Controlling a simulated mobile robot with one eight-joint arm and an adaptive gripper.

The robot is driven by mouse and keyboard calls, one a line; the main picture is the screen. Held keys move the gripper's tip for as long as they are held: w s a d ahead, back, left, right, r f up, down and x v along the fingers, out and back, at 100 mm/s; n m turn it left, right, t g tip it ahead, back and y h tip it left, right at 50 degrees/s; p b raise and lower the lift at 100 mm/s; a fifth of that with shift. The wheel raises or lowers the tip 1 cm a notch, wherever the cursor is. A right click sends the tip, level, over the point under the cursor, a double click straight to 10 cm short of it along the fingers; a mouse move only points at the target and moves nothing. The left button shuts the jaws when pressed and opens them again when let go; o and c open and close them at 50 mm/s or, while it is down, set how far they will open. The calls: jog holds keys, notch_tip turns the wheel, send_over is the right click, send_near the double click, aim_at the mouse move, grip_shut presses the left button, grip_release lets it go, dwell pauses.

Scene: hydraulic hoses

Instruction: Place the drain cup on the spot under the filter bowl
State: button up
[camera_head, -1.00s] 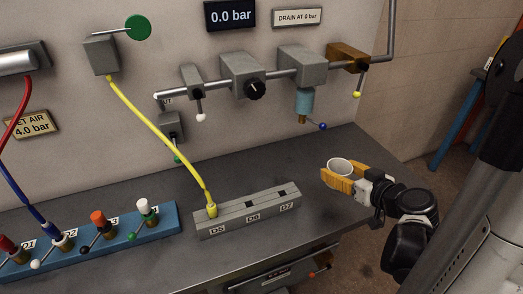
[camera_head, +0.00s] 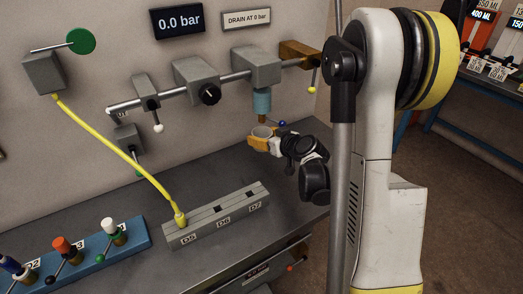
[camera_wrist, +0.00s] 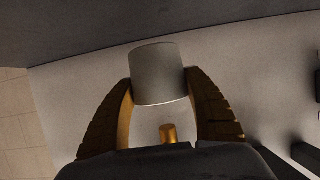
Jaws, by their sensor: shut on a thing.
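In the head view the cup is just below the drain, seemingly above the bench. The spot under the bowl cannot be made out.
The grey bench (camera_head: 225,165) is clear around the gripper. A grey block labelled D5, D6, D7 (camera_head: 217,220) stands in front, with a yellow hose (camera_head: 120,150) plugged into D5. A blue rail (camera_head: 80,262) with coloured fittings is at lower left. The gauge reads 0.0 bar (camera_head: 180,22).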

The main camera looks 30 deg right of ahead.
notch_tip(320, 180, down, 5)
jog(key=shift+f+b, duration=0.15)
jog(key=shift+b, duration=1.1)
jog(key=shift+w+f+b, duration=0.15)
jog(key=shift+f+b, duration=0.1)
jog(key=shift+b, duration=0.05)
jog(key=shift+r, duration=0.2)
jog(key=shift+f, duration=0.2)
jog(key=o, duration=1.2)
jog(key=shift+c, duration=0.2)
